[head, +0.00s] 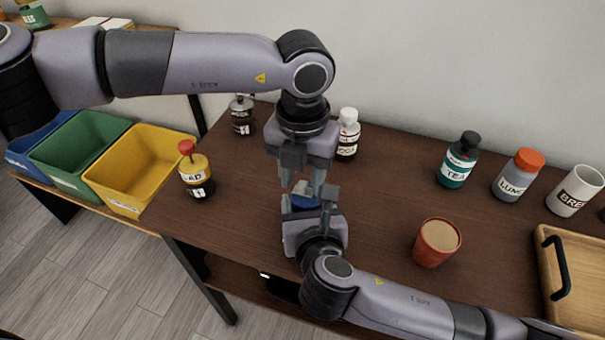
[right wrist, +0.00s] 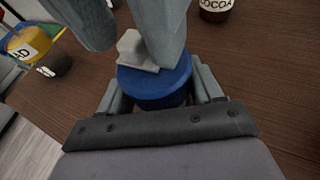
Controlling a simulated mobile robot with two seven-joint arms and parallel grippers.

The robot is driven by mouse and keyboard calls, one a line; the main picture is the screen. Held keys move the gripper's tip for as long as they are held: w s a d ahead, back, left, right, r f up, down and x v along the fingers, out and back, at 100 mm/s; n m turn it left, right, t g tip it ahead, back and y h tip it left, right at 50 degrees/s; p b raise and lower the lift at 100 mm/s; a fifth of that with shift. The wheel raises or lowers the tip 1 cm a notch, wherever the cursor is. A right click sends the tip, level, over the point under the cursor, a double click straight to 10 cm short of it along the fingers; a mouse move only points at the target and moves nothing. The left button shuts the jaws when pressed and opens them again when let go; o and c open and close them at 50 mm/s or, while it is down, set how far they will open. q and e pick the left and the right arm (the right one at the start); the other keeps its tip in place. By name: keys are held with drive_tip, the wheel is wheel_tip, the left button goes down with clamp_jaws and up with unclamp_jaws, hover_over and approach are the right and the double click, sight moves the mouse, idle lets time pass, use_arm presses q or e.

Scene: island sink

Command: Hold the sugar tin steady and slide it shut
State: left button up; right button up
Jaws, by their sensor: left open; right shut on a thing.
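A blue round tin (right wrist: 155,92), which I take for the sugar tin, stands on the dark brown table. In the head view only a small blue patch of it (head: 304,201) shows between my grippers; its label is hidden. My right gripper (right wrist: 161,95) is shut on its sides from the near side. A pale grey piece (right wrist: 137,50) lies at the top of the tin; I cannot tell whether it is part of the lid. My left gripper (head: 306,178) points down from above, open, its fingers close over the tin's top.
A yellow jar with red cap (head: 196,174) stands left, a cocoa bottle (head: 347,136) and another dark jar (head: 242,116) behind. An orange-brown canister (head: 435,243), teal tea bottle (head: 458,161) and wooden tray (head: 548,235) are right. Bins (head: 135,205) stand far left. Table between tin and canister is clear.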

sight(303, 184)
use_arm(q)
wheel_tip(303, 184, up, 12)
idle(0.4)
drive_tip(key=shift+f, duration=0.15)
use_arm(e)
drive_tip(key=o, duration=1.2)
